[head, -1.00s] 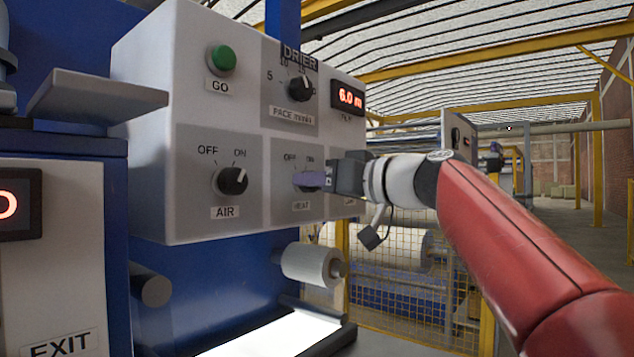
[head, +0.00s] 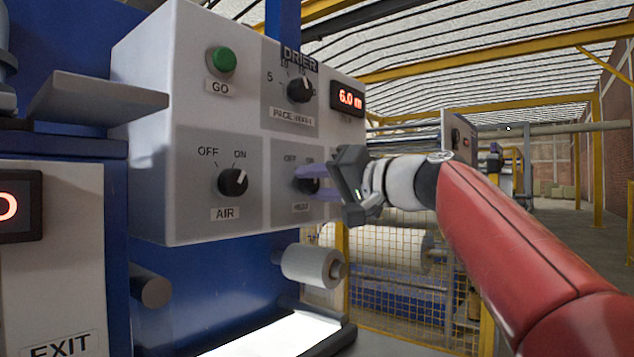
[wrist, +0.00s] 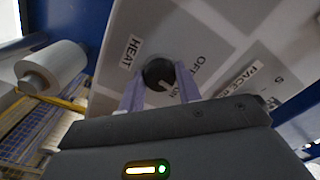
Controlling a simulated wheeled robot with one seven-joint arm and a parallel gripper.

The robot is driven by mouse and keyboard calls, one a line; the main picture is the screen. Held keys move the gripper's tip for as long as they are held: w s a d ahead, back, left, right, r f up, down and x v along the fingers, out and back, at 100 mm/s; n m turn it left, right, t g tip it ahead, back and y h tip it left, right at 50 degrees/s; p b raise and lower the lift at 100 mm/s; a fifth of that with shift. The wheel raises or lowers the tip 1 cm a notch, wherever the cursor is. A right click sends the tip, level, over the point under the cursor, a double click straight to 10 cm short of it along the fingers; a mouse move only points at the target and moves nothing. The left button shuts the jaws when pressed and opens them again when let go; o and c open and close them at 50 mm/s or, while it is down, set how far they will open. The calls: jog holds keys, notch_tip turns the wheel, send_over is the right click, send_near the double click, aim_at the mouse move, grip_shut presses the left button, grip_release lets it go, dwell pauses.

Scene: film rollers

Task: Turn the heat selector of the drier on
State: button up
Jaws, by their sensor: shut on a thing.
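The drier's grey control box (head: 150,130) fills the left-centre of the head view. Its HEAT selector (head: 308,185) is a round black knob on the lower right panel, below OFF and ON marks. My gripper (head: 303,183) reaches it from the right, its two purple fingers one above and one below the knob. In the wrist view, my gripper (wrist: 158,82) has a finger on each side of the HEAT knob (wrist: 157,72) and is shut on it. A pale pointer mark shows on the knob, partly hidden; I cannot tell which setting it points to.
The AIR knob (head: 232,182) is left of HEAT, its pointer towards ON. The PACE knob (head: 300,89) and red display (head: 347,98) are above. A green GO button (head: 222,60) is upper left. A white roller (head: 310,265) is below the box.

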jog(key=m, duration=0.4)
jog(key=shift+m, duration=0.3)
dwell(0.5)
jog(key=o, duration=1)
jog(key=shift+c, duration=0.2)
jog(key=b+v, duration=0.1)
jog(key=v, duration=0.6)
jog(key=shift+s+d, duration=0.2)
jog(key=shift+d, duration=0.15)
